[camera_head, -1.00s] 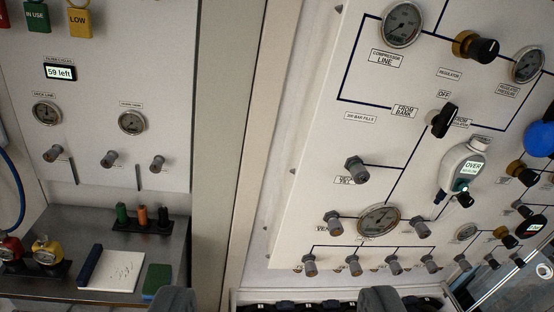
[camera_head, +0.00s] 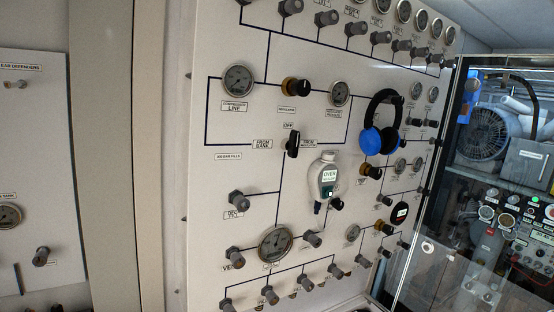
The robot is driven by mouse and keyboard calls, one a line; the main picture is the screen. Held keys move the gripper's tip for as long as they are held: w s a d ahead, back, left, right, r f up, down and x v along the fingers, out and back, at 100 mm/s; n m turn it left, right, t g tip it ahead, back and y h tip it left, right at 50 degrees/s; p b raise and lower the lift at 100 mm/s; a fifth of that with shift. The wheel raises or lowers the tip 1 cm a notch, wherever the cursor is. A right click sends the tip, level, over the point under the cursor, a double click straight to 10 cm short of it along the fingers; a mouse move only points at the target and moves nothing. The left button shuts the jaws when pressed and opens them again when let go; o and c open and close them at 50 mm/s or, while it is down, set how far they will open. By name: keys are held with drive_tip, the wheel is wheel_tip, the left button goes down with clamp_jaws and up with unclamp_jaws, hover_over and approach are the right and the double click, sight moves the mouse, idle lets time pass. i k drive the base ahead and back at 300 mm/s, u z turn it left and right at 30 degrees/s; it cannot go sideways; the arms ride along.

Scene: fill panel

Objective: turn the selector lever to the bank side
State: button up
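The selector lever (camera_head: 293,144) is a small black handle on the white panel (camera_head: 215,180). It stands roughly upright, its upper end toward the OFF label (camera_head: 288,126). The FROM BANK label (camera_head: 262,144) is to its left, and another FROM label (camera_head: 309,142), partly unreadable, is to its right. No part of my gripper shows clearly in this view, and nothing touches the lever.
A white handheld device with a green OVER display (camera_head: 326,180) hangs just below right of the lever. Blue ear defenders (camera_head: 371,140) hang farther right. Gauges and several knobs surround the lever. A glazed cabinet (camera_head: 480,190) stands at the right.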

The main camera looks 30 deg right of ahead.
sight(292, 147)
drive_tip(key=z, duration=0.05)
drive_tip(key=k, duration=0.6)
drive_tip(key=z, duration=0.55)
drive_tip(key=i, duration=0.7)
drive_tip(key=z, duration=0.45)
drive_tip(key=i, duration=1)
drive_tip(key=u, duration=0.5)
